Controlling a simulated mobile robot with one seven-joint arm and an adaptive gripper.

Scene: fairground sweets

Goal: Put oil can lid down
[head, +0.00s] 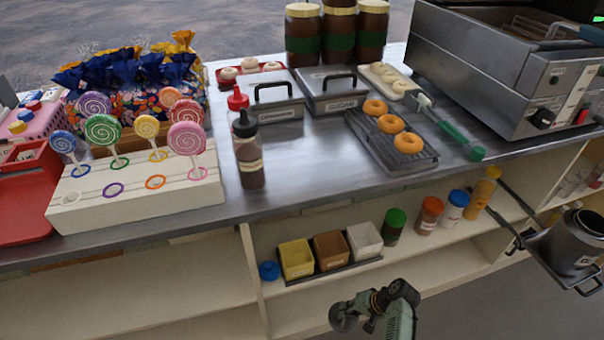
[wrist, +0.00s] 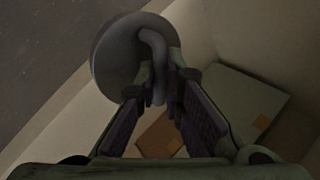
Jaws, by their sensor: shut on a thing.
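My gripper (head: 366,304) is low in front of the lower shelf in the head view. In the wrist view my gripper (wrist: 160,82) is shut on the curved handle of a round grey lid (wrist: 112,52). The lid also shows in the head view as a small dark disc (head: 343,318), to the left of the gripper and tilted. The tall metal oil can (head: 572,247) stands at the far right of the head view, apart from the gripper. I cannot tell whether the lid touches anything beneath it.
The lower shelf (head: 195,288) has bare room at left. The steel counter (head: 310,160) carries sweets, bottles and a fryer (head: 500,85). A brown box (wrist: 160,135) shows in the wrist view.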

